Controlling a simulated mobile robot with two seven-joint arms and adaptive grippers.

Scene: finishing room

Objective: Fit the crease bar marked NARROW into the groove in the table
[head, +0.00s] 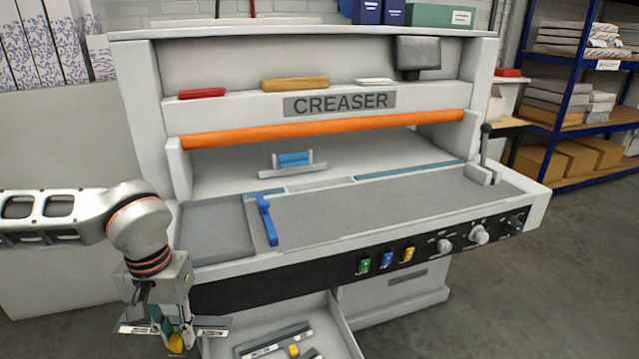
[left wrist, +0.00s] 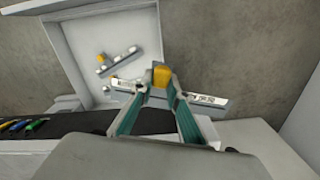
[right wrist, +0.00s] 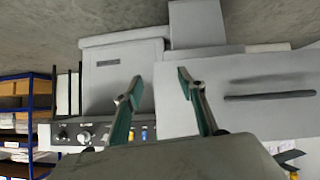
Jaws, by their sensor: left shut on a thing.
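My left gripper (head: 172,332) is shut on the yellow grip of a grey metal bar (head: 211,331). It holds this bar in the air beside the open drawer, left of and below the table front. The left wrist view shows the bar (left wrist: 207,102) crosswise between the fingertips. Its end labels are too small to read. The creaser table (head: 350,205) has a long line near its back, with blue strips and a paler middle stretch (head: 306,184) that may be the groove. My right gripper (right wrist: 160,80) is open and empty, seen only in the right wrist view.
The open drawer (head: 345,335) holds further bars (head: 268,341), one with a yellow grip. A bar with a blue grip (head: 294,160) sits behind the table line. An orange roller (head: 320,130) spans above.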

